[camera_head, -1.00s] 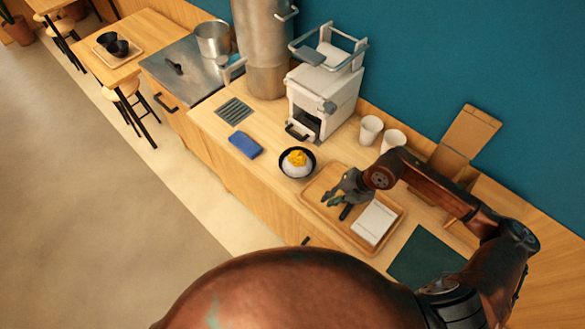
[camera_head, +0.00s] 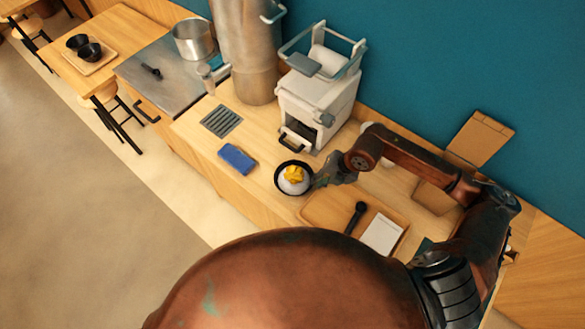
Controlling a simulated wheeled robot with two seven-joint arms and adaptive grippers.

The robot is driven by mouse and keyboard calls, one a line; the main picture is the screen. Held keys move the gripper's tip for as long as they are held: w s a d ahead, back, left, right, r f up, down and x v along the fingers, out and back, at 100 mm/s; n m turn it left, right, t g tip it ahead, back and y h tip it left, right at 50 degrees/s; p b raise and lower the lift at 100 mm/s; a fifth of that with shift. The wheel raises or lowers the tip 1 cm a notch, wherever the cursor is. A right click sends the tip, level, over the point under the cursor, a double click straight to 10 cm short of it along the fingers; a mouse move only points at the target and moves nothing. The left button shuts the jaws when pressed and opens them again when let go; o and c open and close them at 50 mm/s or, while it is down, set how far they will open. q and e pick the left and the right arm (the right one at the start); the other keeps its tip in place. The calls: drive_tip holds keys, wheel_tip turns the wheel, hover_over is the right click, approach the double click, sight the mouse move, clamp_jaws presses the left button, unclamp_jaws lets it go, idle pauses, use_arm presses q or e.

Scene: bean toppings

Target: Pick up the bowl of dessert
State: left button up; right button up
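The bowl of dessert (camera_head: 293,179) is a dark round bowl with a white mound and yellow topping. It stands upright on the wooden counter, left of the wooden tray. My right gripper (camera_head: 317,178) is at the right rim of the bowl, very near or touching it. The fingers are small and overlap the dark rim, so I cannot tell whether they are open or shut on it. My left gripper is not in view.
The wooden tray (camera_head: 318,211) holds a black spoon-like utensil (camera_head: 356,217) and a white pad (camera_head: 382,234). A blue cloth (camera_head: 237,158) lies left of the bowl. A white machine (camera_head: 318,97) stands behind it. Cups are mostly hidden behind my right arm.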

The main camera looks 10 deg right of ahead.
sight(310, 185)
drive_tip(key=shift+w+a+f, duration=0.1)
drive_tip(key=shift+w+f, duration=0.1)
drive_tip(key=shift+w, duration=0.2)
drive_tip(key=shift+w+a+f, duration=0.1)
drive_tip(key=shift+a+f, duration=0.15)
drive_tip(key=shift+f, duration=0.05)
drive_tip(key=x, duration=0.1)
drive_tip(key=p+x, duration=0.1)
drive_tip(key=x, duration=0.1)
drive_tip(key=shift+d+f, duration=0.1)
drive_tip(key=shift+f, duration=0.35)
drive_tip(key=shift+x, duration=1.3)
clamp_jaws()
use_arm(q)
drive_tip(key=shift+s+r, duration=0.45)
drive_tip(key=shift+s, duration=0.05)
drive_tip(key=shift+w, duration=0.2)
use_arm(e)
drive_tip(key=shift+r, duration=0.2)
